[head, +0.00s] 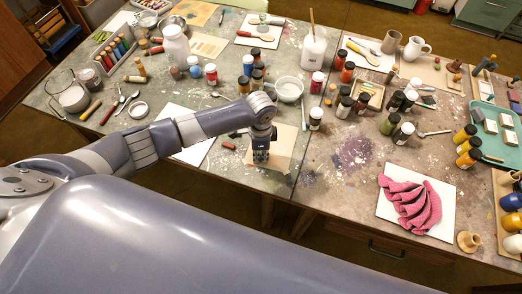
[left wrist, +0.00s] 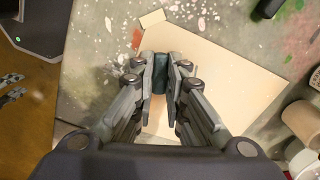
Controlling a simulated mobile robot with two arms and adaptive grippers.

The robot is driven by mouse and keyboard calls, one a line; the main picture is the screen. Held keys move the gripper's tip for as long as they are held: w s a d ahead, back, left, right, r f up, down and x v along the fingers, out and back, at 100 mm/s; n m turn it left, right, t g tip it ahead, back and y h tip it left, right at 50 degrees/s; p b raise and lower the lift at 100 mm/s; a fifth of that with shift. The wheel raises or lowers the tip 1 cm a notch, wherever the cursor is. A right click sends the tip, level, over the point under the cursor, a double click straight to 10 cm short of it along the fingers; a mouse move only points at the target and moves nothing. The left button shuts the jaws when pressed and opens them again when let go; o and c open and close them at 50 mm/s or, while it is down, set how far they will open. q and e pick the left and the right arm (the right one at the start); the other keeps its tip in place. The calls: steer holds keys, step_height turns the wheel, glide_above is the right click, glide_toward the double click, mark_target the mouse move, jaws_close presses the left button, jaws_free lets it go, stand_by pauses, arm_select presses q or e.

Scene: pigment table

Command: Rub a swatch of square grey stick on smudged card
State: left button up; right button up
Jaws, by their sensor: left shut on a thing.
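My left gripper (head: 261,160) is over the near part of the left table, above a beige card (head: 284,148). In the left wrist view its fingers (left wrist: 161,80) are shut on a dark blue-grey stick (left wrist: 160,64), seen end-on between the pads. The beige card (left wrist: 228,75) lies flat below and to the right of the fingers. Its visible part looks plain, and the gripper hides some of it. I cannot tell whether the stick touches the card. Two grey fingertips at the left edge of the left wrist view look like my right gripper (left wrist: 17,86), apart and empty.
A short red stick (head: 229,146) lies left of the card. A white bowl (head: 289,89) and several jars stand behind it. A pink cloth (head: 412,203) lies on a white sheet to the right. The table's near edge is close to the card.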

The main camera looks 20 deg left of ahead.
arm_select(q)
steer(key=shift+s+r, duration=0.2)
step_height(320, 180, up, 2)
steer(key=shift+p, duration=0.7)
steer(key=shift+w+r+p, duration=0.15)
steer(key=shift+r+p, duration=0.05)
steer(key=shift+p, duration=0.2)
steer(key=shift+r+p, duration=0.4)
steer(key=shift+r, duration=0.05)
steer(key=shift+r+p, duration=1.6)
steer(key=shift+p, duration=0.1)
steer(key=shift+r+p, duration=0.65)
steer(key=shift+p, duration=0.05)
